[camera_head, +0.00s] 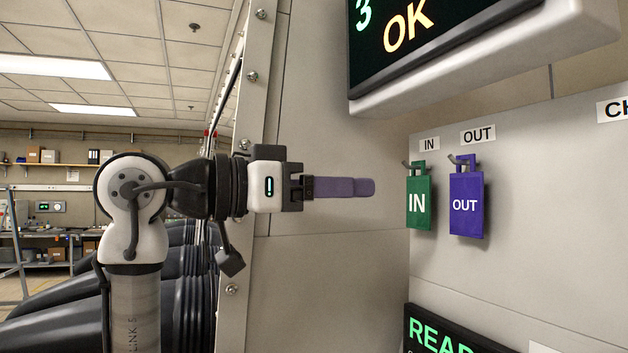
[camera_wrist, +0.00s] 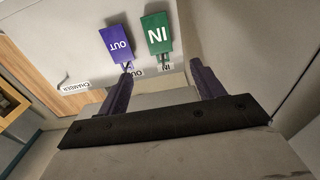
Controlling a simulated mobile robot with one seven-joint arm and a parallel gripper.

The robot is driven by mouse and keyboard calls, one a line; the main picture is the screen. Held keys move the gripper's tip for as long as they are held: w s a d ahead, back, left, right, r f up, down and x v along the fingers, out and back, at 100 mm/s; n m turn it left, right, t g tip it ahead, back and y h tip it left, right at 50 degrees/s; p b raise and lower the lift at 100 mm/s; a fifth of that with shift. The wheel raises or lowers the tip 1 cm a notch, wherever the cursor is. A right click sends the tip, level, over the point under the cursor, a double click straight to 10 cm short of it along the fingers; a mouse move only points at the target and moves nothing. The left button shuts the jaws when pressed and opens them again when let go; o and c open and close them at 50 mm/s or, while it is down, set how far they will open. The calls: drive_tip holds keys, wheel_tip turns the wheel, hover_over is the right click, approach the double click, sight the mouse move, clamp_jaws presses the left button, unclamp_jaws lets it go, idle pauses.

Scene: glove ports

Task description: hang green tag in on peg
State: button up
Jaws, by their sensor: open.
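The green tag (camera_head: 419,203) with "IN" on it hangs on the IN peg (camera_head: 412,164), under the IN label (camera_head: 430,144). It hangs upright and flat near the wall. The green tag also shows in the wrist view (camera_wrist: 157,37), upside down there. My gripper (camera_head: 372,188) is open and empty, with its purple fingers pointing toward the tag and a gap between them and it. In the wrist view my gripper (camera_wrist: 161,72) has its two fingers well apart, and the tag shows beyond them.
A purple OUT tag (camera_head: 467,205) hangs on the peg just right of the green tag, close beside it. A display reading OK (camera_head: 440,40) juts out above. A READY display (camera_head: 440,335) is below. The panel wall (camera_head: 330,110) runs close behind my gripper.

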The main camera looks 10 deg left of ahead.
sight(417, 184)
drive_tip(key=p+x, duration=0.3)
drive_tip(key=x, duration=0.7)
drive_tip(key=shift+w+d, duration=0.15)
drive_tip(key=shift+d, duration=0.05)
drive_tip(key=shift+c, duration=0.5)
drive_tip(key=c, duration=0.9)
drive_tip(key=shift+c, duration=0.2)
drive_tip(key=shift+r+p, duration=0.3)
drive_tip(key=shift+a, duration=0.1)
drive_tip(key=shift+s+a, duration=0.5)
drive_tip(key=shift+a, duration=0.05)
drive_tip(key=shift+s+a, duration=0.1)
